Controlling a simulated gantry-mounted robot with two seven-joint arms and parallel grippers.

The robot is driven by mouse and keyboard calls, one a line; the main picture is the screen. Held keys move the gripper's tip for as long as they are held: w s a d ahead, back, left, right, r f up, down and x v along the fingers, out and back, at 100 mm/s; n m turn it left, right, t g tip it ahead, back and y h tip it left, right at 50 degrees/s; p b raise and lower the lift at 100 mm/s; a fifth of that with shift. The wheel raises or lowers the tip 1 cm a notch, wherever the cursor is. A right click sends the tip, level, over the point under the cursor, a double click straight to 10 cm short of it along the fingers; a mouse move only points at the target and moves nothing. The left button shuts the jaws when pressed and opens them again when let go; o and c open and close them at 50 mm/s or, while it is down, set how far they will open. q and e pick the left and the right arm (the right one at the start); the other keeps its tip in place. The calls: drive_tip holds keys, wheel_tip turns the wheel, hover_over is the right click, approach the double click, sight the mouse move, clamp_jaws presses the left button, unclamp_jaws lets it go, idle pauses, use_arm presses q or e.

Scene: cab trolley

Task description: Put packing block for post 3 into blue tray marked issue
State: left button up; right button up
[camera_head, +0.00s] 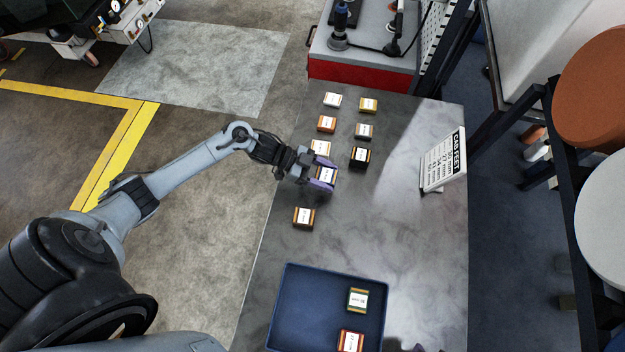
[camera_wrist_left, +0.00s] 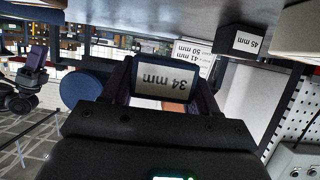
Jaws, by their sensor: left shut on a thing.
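My left gripper (camera_head: 322,178) is shut on a block (camera_head: 327,174) with a white label, over the grey table. In the left wrist view this block (camera_wrist_left: 155,82) sits between the fingers, its label reading 34 mm upside down. I cannot tell how far it is off the table. The blue tray (camera_head: 277,310) lies at the near end of the table. It holds a green-and-gold block (camera_head: 357,300) and a red block (camera_head: 350,341).
Several labelled blocks stand beyond my left gripper, including a black one (camera_head: 360,157). An orange-brown block (camera_head: 304,217) stands between gripper and tray. A white CAB FEET sign (camera_head: 444,162) listing mm sizes stands at the right. The table between sign and tray is clear.

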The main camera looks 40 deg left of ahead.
use_arm(q)
drive_tip(key=a, duration=0.1)
drive_tip(key=s+a+f, duration=0.1)
drive_tip(key=a+f, duration=0.1)
drive_tip(key=shift+s+a+f, duration=0.1)
drive_tip(key=shift+s+a, duration=0.1)
drive_tip(key=shift+s, duration=0.1)
drive_tip(key=shift+f, duration=1.8)
drive_tip(key=shift+f+b, duration=0.2)
drive_tip(key=shift+b, duration=0.15)
drive_tip(key=o, duration=1.1)
drive_tip(key=shift+f, duration=0.1)
drive_tip(key=v, duration=1.1)
drive_tip(key=shift+w+d+r, duration=0.1)
drive_tip(key=shift+d+r, duration=0.1)
drive_tip(key=shift+r, duration=0.2)
